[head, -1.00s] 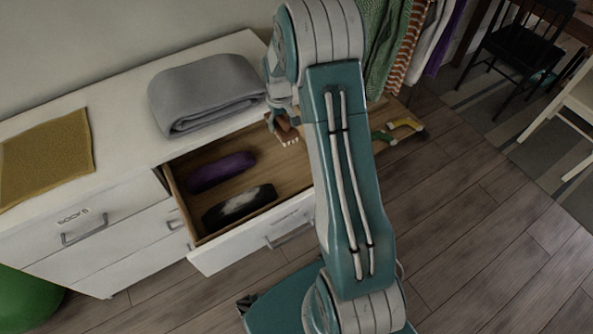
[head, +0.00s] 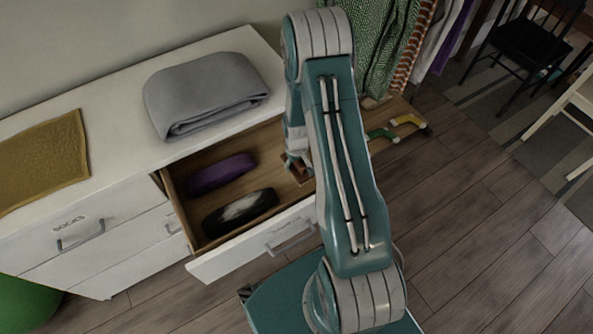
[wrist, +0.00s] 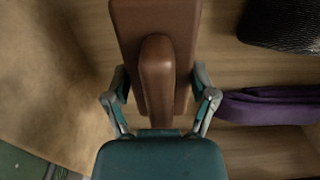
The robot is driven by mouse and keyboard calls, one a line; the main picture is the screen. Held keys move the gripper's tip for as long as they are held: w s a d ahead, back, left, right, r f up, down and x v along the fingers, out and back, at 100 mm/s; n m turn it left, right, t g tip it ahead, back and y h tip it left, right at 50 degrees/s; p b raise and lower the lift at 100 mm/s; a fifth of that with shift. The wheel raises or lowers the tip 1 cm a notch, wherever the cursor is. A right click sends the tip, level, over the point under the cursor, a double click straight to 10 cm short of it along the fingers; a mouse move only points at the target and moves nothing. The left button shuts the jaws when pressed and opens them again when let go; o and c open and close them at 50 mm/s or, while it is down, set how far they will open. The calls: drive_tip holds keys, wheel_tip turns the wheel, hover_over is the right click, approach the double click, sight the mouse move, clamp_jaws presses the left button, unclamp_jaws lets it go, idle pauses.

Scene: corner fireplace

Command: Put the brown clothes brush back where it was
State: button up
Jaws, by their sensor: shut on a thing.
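My gripper (wrist: 162,84) is shut on the brown clothes brush (wrist: 126,20), with one finger on each side of its raised handle in the wrist view. In the head view the gripper is low over the right part of the open drawer (head: 205,252), largely hidden by my arm. Only a small part of the brush (head: 297,175) shows there. I cannot tell whether the brush touches the drawer floor.
A purple item (head: 220,173) and a black item with a whitish patch (head: 240,211) lie in the drawer's left part. A folded grey cloth (head: 205,95) and a mustard cloth (head: 42,160) lie on the dresser top. Hanging clothes (head: 385,50) are behind my arm.

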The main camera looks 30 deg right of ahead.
sight(297, 170)
drive_tip(key=f, duration=0.4)
drive_tip(key=shift+d+f, duration=0.1)
drive_tip(key=shift+d, duration=0.15)
drive_tip(key=shift+a, duration=0.1)
drive_tip(key=o, duration=1)
